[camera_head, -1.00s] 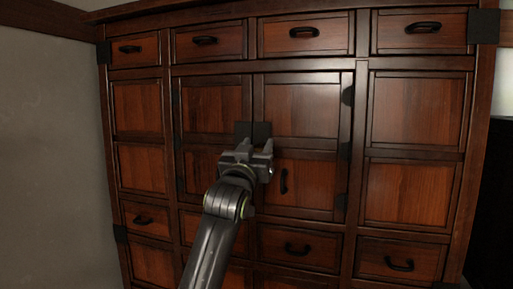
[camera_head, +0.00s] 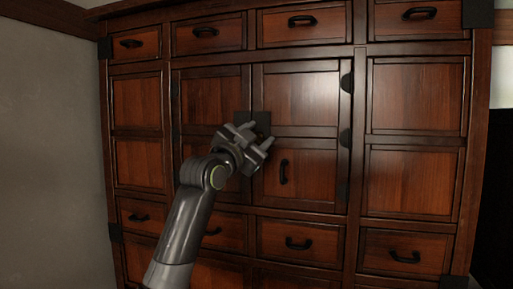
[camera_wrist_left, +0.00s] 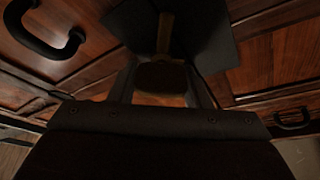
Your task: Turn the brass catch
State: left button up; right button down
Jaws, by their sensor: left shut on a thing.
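The brass catch (camera_wrist_left: 165,32) shows in the left wrist view as a dull brown-gold bar with a rounded lower end, in front of a dark plate (camera_wrist_left: 205,35). The dark plate also shows in the head view (camera_head: 263,119), where the two cabinet doors meet. My left gripper (camera_head: 255,136) is at this plate, rolled to a slant, and hides the catch in the head view. In the wrist view its fingers (camera_wrist_left: 162,88) are on either side of the catch's lower end, shut on it. My right gripper is in neither view.
The wooden cabinet fills the head view. A black upright handle (camera_head: 283,172) is on the right door, right of my gripper. Drawers with black handles (camera_head: 302,21) run above and below. A plain wall (camera_head: 50,150) is at the left.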

pick_arm(q)
jog(key=shift+f+m+g+h+b, duration=0.1)
jog(key=shift+m+g+h+b, duration=0.4)
jog(key=shift+m, duration=0.7)
jog(key=m+g, duration=0.1)
jog(key=m, duration=0.2)
jog(key=m+g, duration=0.1)
jog(key=m, duration=0.3)
jog(key=shift+d+g, duration=0.1)
jog(key=shift+g, duration=0.3)
jog(key=shift+f+m+g+y+p, duration=0.1)
jog(key=shift+m+g+y+p, duration=0.3)
jog(key=shift+m, duration=0.7)
jog(key=o, duration=1)
jog(key=shift+s, duration=0.1)
